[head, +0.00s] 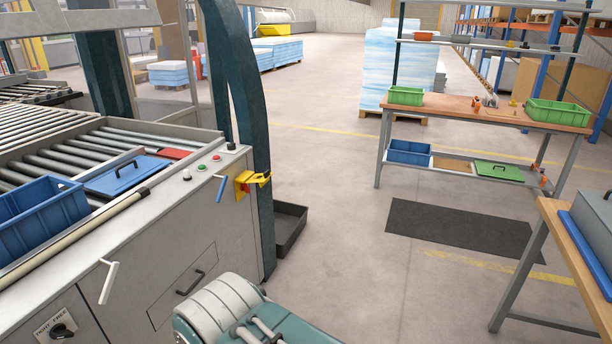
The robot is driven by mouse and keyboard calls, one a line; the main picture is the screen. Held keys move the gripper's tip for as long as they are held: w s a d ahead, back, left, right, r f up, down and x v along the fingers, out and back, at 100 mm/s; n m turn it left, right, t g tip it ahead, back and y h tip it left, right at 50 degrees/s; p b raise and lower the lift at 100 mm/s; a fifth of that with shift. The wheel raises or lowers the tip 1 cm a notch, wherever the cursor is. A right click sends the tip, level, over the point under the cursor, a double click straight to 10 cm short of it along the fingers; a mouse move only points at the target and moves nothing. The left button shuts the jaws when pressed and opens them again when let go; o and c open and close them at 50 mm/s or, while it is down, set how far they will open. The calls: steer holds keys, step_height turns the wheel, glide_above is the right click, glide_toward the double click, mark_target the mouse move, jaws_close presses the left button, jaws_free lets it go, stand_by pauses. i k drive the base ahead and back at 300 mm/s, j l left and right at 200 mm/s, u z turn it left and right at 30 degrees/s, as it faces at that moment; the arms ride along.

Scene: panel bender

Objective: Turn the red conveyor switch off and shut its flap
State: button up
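The conveyor switch is a small yellow box (241,182) on the side of the grey conveyor frame, near its right end by the dark teal post. A bit of the red switch knob (245,188) shows at its front. The yellow flap (259,178) sticks out to the right from the box, so it looks open. The knob's turn position is too small to tell. My gripper is not in view.
A blue lever (222,187) sits just left of the switch, and a white lever (108,281) farther left. A black tray (289,229) lies on the floor beyond the post. A workbench (455,108) stands back right. The floor between is mostly clear.

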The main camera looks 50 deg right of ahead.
mark_target(244, 186)
steer(key=z, duration=1.25)
steer(key=i+l, duration=0.5)
steer(key=l, duration=0.25)
steer(key=i+l+u, duration=0.1)
steer(key=i+l, duration=0.4)
steer(key=l, duration=0.25)
steer(key=i+l, duration=0.2)
steer(key=l, duration=0.15)
steer(key=i+l+u, duration=0.1)
steer(key=i+l, duration=0.55)
steer(key=i+j, duration=0.15)
steer(key=j, duration=0.2)
